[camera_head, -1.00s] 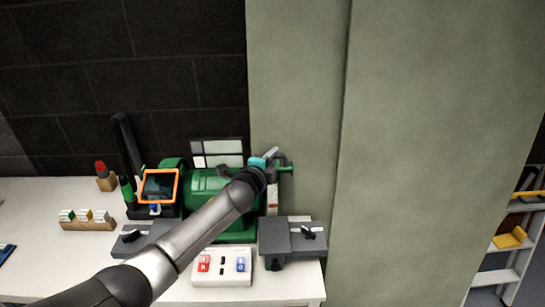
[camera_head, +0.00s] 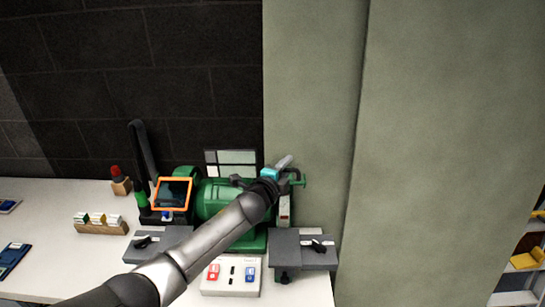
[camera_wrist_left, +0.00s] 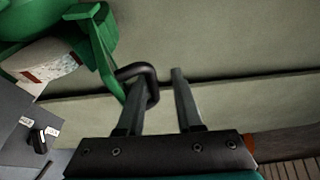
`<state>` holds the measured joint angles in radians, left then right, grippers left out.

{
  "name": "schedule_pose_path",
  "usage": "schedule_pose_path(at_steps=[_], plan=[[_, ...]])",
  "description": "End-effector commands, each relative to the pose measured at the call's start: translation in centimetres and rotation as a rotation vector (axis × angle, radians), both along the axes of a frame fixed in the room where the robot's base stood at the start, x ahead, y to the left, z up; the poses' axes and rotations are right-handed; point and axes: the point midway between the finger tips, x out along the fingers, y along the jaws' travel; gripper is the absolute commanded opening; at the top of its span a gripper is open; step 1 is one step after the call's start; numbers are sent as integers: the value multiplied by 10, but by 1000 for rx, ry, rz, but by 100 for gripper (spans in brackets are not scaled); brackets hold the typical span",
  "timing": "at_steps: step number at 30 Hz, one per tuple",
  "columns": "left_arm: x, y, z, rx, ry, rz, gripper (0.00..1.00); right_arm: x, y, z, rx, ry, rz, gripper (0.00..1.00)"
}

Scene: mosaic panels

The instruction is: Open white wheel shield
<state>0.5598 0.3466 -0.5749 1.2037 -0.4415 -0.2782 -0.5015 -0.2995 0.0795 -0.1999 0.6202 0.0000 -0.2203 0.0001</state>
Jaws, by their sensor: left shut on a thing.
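The green bench grinder (camera_head: 215,200) stands on the white table. Its white wheel part (camera_head: 284,208) is at its right end and also shows in the left wrist view (camera_wrist_left: 45,62). A green bracket (camera_wrist_left: 97,35) beside it meets a black looped handle (camera_wrist_left: 140,72). My left gripper (camera_head: 286,172) is at the upper right end of the grinder. In the left wrist view my left gripper (camera_wrist_left: 163,80) is shut on the black handle, with the loop around one finger. My arm hides part of the grinder's front. My right gripper is not in view.
A grey-green wall panel (camera_head: 310,110) rises close behind and right of the gripper.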

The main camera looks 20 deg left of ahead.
Motion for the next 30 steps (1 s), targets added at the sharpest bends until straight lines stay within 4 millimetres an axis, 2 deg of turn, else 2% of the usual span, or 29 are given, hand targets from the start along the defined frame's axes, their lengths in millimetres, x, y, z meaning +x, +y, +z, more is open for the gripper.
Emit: schedule_pose_path(at_steps=[1,10,22,26,30], plan=[[0,7,13,12,-12,8,27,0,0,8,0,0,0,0],[-14,11,28,12,-14,9,27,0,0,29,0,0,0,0],[-33,16,48,11,-18,7,27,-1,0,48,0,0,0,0],[-39,18,51,11,-19,8,27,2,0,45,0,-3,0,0],[-47,18,55,9,-13,6,27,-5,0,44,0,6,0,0]])
